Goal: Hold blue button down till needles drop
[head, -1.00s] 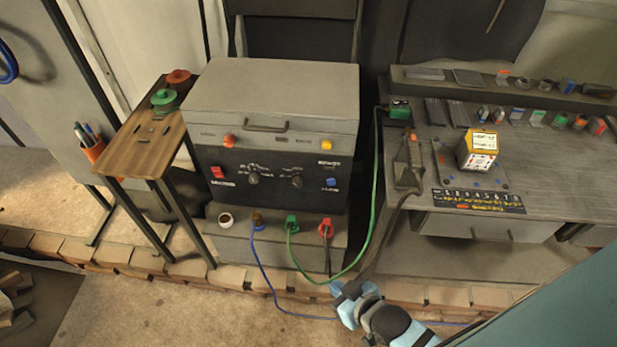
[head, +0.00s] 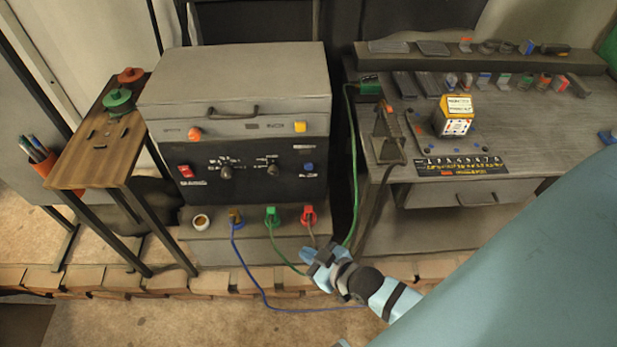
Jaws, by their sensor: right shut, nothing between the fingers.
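The blue button (head: 308,167) is a small round knob at the right side of the black front panel of a grey box-shaped machine (head: 236,85). It is uncovered in the head view. My right gripper (head: 312,254) is shut and empty. It is in front of the machine, below the blue button in the picture and apart from it, just under the red plug (head: 309,214). My left gripper is not in view.
Green (head: 271,216) and brown (head: 235,217) plugs sit on the ledge below the panel. A green cable (head: 353,170) and a blue cable (head: 262,290) run near my right gripper. A wooden stand (head: 100,150) is at left, a grey bench (head: 540,140) at right.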

